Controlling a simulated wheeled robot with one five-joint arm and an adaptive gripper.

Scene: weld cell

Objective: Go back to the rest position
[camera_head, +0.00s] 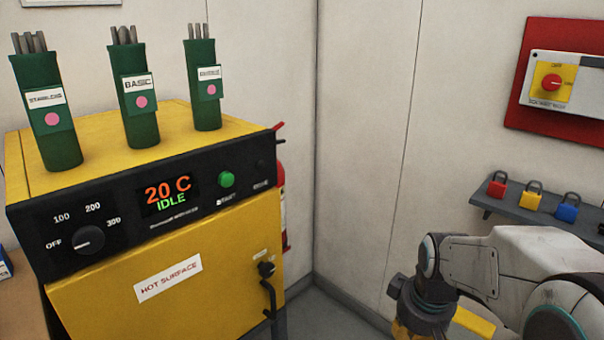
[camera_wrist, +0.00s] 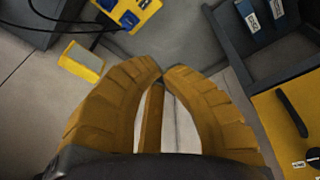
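My gripper (camera_wrist: 164,72) shows in the wrist view as two ridged yellow fingers. They curve inward and their tips meet or nearly meet, with no object seen pinched at the tips. A narrow yellow strip and pale floor show between the fingers; I cannot tell what the strip is. In the head view my arm reaches in from the right and bends down at the wrist. Only the top of the gripper (camera_head: 406,330) shows at the bottom edge, and its fingertips are cut off.
A yellow rod oven (camera_head: 100,290) stands at left, reading 20 C IDLE. On it stand three green rod canisters (camera_head: 140,92). A grey shelf (camera_head: 545,215) with padlocks and a red switch panel (camera_head: 518,110) are on the right wall. Dark cables (camera_wrist: 50,22) cross the wrist view's upper left.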

